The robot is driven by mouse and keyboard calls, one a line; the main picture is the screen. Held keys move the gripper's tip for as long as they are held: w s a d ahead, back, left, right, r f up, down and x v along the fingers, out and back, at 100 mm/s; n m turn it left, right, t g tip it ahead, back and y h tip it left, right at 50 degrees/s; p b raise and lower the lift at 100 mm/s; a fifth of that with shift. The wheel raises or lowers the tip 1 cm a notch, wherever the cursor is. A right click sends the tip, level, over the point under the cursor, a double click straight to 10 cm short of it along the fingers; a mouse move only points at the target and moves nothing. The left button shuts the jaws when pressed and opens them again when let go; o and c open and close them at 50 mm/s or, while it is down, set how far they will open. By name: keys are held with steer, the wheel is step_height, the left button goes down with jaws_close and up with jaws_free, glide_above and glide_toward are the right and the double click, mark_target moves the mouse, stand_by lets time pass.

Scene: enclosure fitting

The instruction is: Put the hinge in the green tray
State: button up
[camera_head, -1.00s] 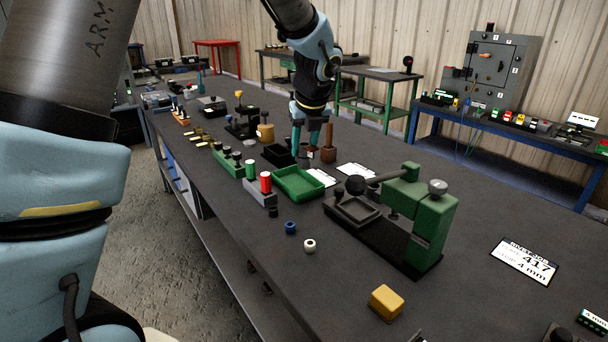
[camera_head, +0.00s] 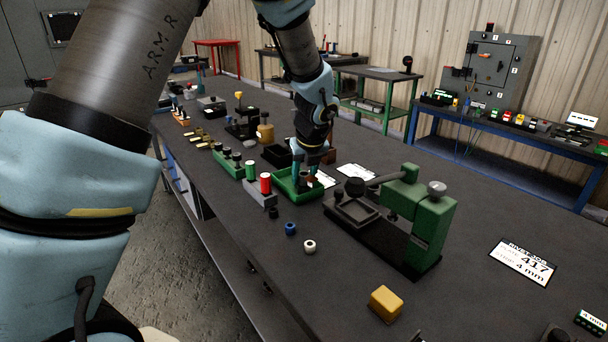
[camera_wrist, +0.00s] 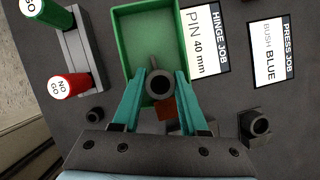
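The green tray (camera_head: 299,197) sits on the dark bench, and its walls and bare floor show in the wrist view (camera_wrist: 140,32). My gripper (camera_head: 309,182) is over this tray. In the wrist view, my gripper's two teal fingers (camera_wrist: 161,76) close on a dark grey part with a round barrel, which I take for the hinge (camera_wrist: 159,86). The barrel's open end faces the camera. A brown patch and grey block-like shapes show behind it, between the fingers, partly hidden. I cannot tell whether the hinge touches the tray floor.
A gauge stand with a green and a red cylinder (camera_head: 265,183) stands just left of the tray. A black tray (camera_head: 275,156) lies behind it. The HINGE JOB card (camera_wrist: 202,40) lies to the right. A green press (camera_head: 430,222) stands further right. A blue bushing (camera_head: 290,229) lies nearer.

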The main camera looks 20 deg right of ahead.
steer(key=o, duration=0.4)
steer(key=shift+r, duration=0.15)
steer(key=d+v, duration=0.1)
steer(key=v, duration=1.1)
steer(key=w+a+f+n+g, duration=0.1)
steer(key=a+f+n, duration=0.1)
steer(key=a+n, duration=0.7)
steer(key=w+a+f+n+g, duration=0.1)
steer(key=a+f+n, duration=0.1)
steer(key=a+n, duration=0.65)
steer(key=s+a+f+n, duration=0.1)
steer(key=s+a+n, duration=0.1)
steer(key=a+n, duration=0.4)
steer(key=s+a+f+n, duration=0.1)
steer(key=s+a+n, duration=0.1)
steer(key=a+n, duration=0.4)
steer(key=s+a+f+n, duration=0.2)
steer(key=s+a+n, duration=0.1)
steer(key=a+n, duration=0.4)
steer(key=shift+a+g+b, duration=0.4)
